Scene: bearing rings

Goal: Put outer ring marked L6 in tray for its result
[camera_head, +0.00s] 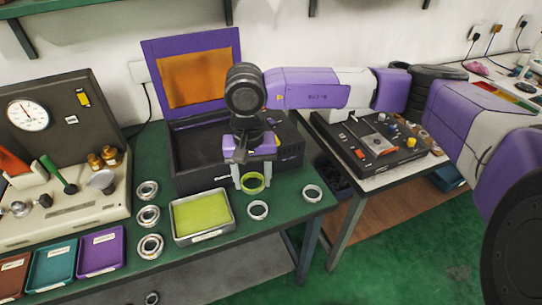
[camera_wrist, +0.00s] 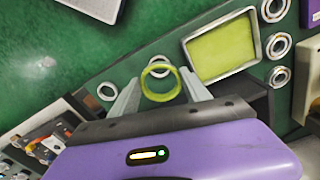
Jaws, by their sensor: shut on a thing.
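A ring coated yellow-green (camera_head: 253,190) is held between the fingertips of my gripper (camera_head: 252,180), above the table and to the right of the liquid tray. In the wrist view the same ring (camera_wrist: 160,98) sits between the two grey fingers of my gripper (camera_wrist: 160,90). I cannot read any mark on it. Three result trays stand at the front left: a brown tray (camera_head: 12,264), a teal tray (camera_head: 51,265) and a purple tray (camera_head: 100,251). Their labels are too small to read.
A metal tray of yellow-green liquid (camera_head: 234,222) stands mid-table. A black case (camera_head: 190,160) with a purple lid is behind. A gauge tester (camera_head: 60,215) is at left.

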